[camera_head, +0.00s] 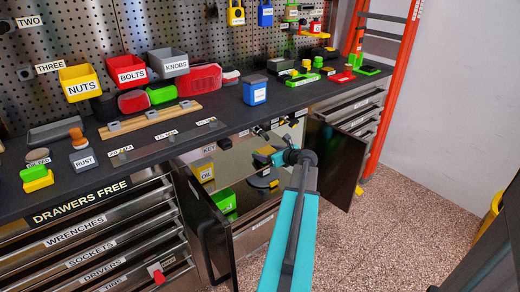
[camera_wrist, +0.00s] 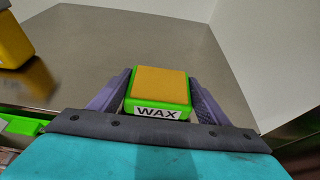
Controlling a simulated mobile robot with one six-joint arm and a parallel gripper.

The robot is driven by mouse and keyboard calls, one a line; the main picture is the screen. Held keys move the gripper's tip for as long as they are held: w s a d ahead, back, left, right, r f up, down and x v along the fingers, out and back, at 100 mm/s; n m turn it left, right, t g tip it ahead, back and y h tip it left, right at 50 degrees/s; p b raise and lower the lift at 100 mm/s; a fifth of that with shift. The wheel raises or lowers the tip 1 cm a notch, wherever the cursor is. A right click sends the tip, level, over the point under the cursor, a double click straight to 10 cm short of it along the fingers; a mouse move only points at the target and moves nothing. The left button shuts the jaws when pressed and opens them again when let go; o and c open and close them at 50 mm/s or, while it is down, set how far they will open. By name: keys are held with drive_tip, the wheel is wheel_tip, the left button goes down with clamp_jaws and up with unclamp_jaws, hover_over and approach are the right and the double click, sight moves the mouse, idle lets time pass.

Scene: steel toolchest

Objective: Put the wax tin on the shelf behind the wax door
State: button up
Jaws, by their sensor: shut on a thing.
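The wax tin (camera_wrist: 158,110) is green with a flat orange-yellow top and a white WAX label, seen in the wrist view. The purple fingers of my gripper (camera_wrist: 158,100) are on its left and right sides, shut on it. In the head view my gripper (camera_head: 270,157) reaches into an open cabinet under the bench, where the tin is small and hard to make out. A steel shelf surface (camera_wrist: 220,60) spreads out behind the tin. I cannot tell whether the tin touches it. Two dark doors stand open, a left one (camera_head: 212,235) and a right one (camera_head: 340,160).
A yellow OIL container (camera_head: 203,172) stands in the cabinet, left of my gripper. A green item (camera_head: 224,200) sits lower down. The bench top (camera_head: 200,130) above carries bins and tools. An orange ladder (camera_head: 392,90) stands at the right.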

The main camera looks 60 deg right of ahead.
sight(263, 149)
drive_tip(key=shift+w, duration=0.15)
drive_tip(key=w, duration=0.1)
drive_tip(key=w+d, duration=0.1)
drive_tip(key=w, duration=0.2)
drive_tip(key=shift+d, duration=0.25)
drive_tip(key=shift+f, duration=0.1)
drive_tip(key=o, duration=1.4)
drive_tip(key=shift+a+f, duration=0.1)
drive_tip(key=shift+f, duration=0.05)
drive_tip(key=shift+o, duration=0.2)
drive_tip(key=v, duration=1.2)
drive_tip(key=shift+p, duration=0.3)
drive_tip(key=shift+s, duration=0.1)
